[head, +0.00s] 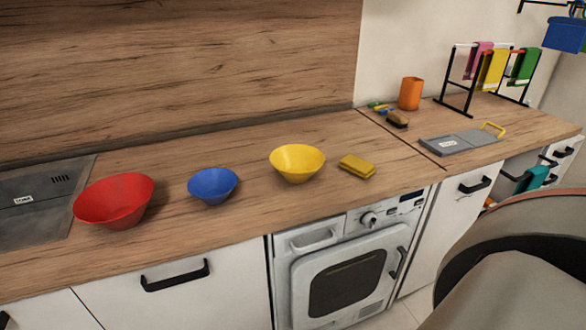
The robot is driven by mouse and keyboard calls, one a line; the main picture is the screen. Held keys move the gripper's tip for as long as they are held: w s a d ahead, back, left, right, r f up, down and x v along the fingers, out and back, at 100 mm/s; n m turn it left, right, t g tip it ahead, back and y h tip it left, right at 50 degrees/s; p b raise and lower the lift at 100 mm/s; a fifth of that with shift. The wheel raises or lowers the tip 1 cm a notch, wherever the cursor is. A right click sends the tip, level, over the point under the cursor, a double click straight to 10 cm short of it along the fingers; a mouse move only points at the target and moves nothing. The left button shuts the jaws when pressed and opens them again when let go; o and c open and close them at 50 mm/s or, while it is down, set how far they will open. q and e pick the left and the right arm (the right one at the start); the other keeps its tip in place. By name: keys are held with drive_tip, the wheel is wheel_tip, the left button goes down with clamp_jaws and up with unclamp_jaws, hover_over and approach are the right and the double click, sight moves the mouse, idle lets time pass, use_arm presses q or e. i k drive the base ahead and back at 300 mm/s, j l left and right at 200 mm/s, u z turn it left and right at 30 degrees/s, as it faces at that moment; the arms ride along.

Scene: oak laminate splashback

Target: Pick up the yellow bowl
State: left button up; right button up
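The yellow bowl (297,165) stands upright on the wooden countertop, near the middle of the head view and above the washing machine. It looks empty. A blue bowl (213,186) stands to its left, and a larger red bowl (115,202) stands further left. A yellow sponge (357,167) lies just to the right of the yellow bowl, apart from it. Neither of my grippers shows in the head view, and nothing touches the yellow bowl.
The oak countertop (250,213) is bare in front of and behind the bowls. A grey sink cover (38,203) lies at the left. An orange cup (411,93), a brush (397,119), a grey board (460,142) and a towel rack (487,75) occupy the right. A large rounded dark shape covers the lower right.

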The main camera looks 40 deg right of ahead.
sight(295, 163)
drive_tip(key=l+z, duration=0.25)
drive_tip(key=l, duration=0.4)
drive_tip(key=l+z, duration=0.25)
drive_tip(key=l, duration=0.4)
drive_tip(key=k, duration=0.05)
